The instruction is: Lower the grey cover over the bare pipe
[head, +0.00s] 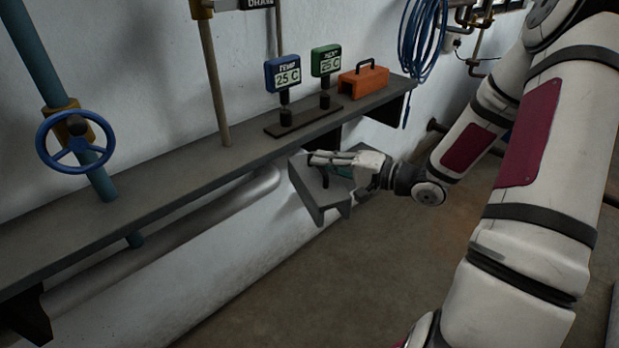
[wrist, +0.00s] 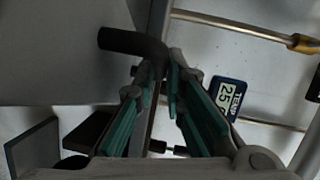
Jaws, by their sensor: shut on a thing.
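The grey cover (head: 332,205) is an angular, folded shell with a black handle (wrist: 135,43). It hangs tilted in front of the shelf edge in the head view. My gripper (head: 318,158) is shut on the handle; in the wrist view the fingertips (wrist: 165,80) close around it. The cover's broad grey face (wrist: 50,45) fills the upper left there. A thick light-grey pipe (head: 165,243) runs along the wall under the shelf, and its visible right end is just left of the cover. Any bare stretch beyond that is hidden by the cover and gripper.
The grey shelf (head: 165,175) overhangs the pipe. On it stand a blue TEMP gauge (head: 283,75), a green gauge (head: 326,62) and an orange toolbox (head: 363,82). A blue handwheel (head: 76,142) is at left, a coiled blue hose (head: 422,40) at back. The floor (head: 385,270) below is clear.

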